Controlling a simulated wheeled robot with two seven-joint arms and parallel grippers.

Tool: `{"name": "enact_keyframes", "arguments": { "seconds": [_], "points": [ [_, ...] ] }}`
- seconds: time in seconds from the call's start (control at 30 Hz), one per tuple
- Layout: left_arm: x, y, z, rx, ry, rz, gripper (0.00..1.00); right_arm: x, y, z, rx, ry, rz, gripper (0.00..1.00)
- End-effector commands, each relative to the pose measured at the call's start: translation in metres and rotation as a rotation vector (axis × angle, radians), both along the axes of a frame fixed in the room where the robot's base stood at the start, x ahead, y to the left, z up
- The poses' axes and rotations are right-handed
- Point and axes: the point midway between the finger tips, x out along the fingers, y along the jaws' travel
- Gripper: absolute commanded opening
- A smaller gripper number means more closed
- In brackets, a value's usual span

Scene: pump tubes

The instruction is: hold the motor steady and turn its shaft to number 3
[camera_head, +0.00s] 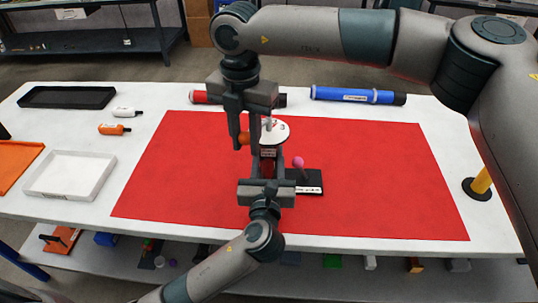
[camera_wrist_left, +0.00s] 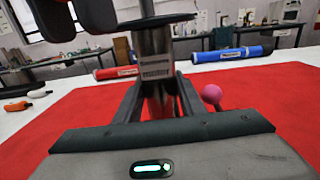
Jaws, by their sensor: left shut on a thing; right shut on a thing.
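The motor shows as an upright grey body with a label (camera_wrist_left: 154,62) and a white round dial (camera_head: 276,132) on top; the disc's edge shows in the left wrist view. A thin shaft (camera_wrist_left: 147,8) rises from the disc. My left gripper (camera_head: 266,162) is shut on the motor body from the front, one finger on each side. The dial's numbers are too small to read.
A pink ball on a stick (camera_head: 298,162) stands on a black base (camera_head: 309,180) close right of the motor. Red and blue tubes (camera_head: 345,95) lie behind. The red mat (camera_head: 380,165) is clear at right. A white tray (camera_head: 70,176) is at left.

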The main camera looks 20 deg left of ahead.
Motion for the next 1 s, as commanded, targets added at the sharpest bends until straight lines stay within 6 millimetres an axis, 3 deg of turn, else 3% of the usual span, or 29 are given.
{"name": "enact_keyframes", "arguments": {
  "seconds": [1.0],
  "points": [
    [0.000, 0.000, 0.001, -0.001, -0.002, -0.001, 0.00, 0.009, 0.017, 0.000, 0.000, 0.001, -0.245, 0.03]
  ]
}}
